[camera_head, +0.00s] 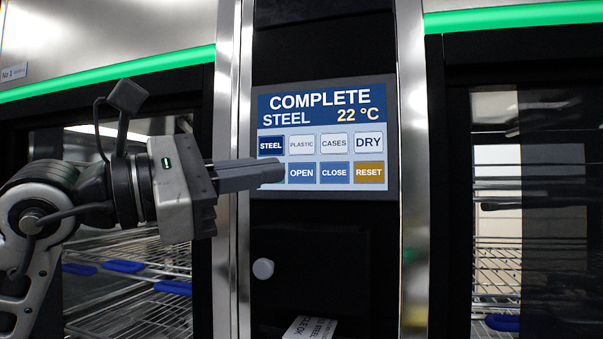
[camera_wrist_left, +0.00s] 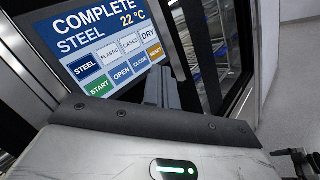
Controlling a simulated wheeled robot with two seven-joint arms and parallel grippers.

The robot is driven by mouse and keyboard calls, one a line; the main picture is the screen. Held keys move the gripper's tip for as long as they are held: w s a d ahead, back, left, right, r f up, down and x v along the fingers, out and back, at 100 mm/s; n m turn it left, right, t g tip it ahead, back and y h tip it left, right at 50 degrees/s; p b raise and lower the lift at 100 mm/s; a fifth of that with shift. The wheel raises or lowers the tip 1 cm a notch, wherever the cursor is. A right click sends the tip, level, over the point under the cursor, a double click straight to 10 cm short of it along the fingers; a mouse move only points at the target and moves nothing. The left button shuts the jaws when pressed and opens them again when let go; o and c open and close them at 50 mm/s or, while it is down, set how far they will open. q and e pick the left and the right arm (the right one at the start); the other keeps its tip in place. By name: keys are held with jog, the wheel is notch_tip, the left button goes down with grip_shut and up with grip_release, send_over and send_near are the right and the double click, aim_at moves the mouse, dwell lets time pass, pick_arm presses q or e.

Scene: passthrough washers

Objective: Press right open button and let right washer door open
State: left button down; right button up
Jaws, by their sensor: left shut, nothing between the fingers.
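The touch screen (camera_head: 325,130) between the two washers reads COMPLETE, STEEL, 22 °C. Its blue OPEN button (camera_head: 301,173) is in the lower row, left of CLOSE; it also shows in the left wrist view (camera_wrist_left: 121,75). My left gripper (camera_head: 281,172) is shut and empty. In the head view its tip overlaps the screen just left of OPEN and hides START. I cannot tell whether it touches the screen. In the left wrist view the fingers (camera_wrist_left: 164,84) lie near RESET. The right washer (camera_head: 497,200) shows racks behind glass; I see no clear door gap. My right gripper is out of view.
The left washer (camera_head: 125,290) holds wire racks with blue handles behind my left arm. Metal posts (camera_head: 412,170) flank the screen. Pale open floor (camera_wrist_left: 297,85) shows at right in the wrist view.

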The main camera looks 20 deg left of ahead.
aim_at(302, 173)
pick_arm(q)
jog(key=shift+w+a, duration=0.1)
jog(key=shift+w, duration=0.1)
jog(key=w+p, duration=0.2)
jog(key=w, duration=0.5)
jog(key=shift+r, duration=0.1)
jog(key=shift+w+d+p, duration=0.2)
jog(key=shift+w+p, duration=0.2)
jog(key=shift+w, duration=0.35)
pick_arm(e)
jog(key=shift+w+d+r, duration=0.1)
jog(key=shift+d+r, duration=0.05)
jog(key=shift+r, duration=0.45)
pick_arm(q)
jog(key=shift+w, duration=0.1)
dwell(0.9)
jog(key=shift+w, duration=0.35)
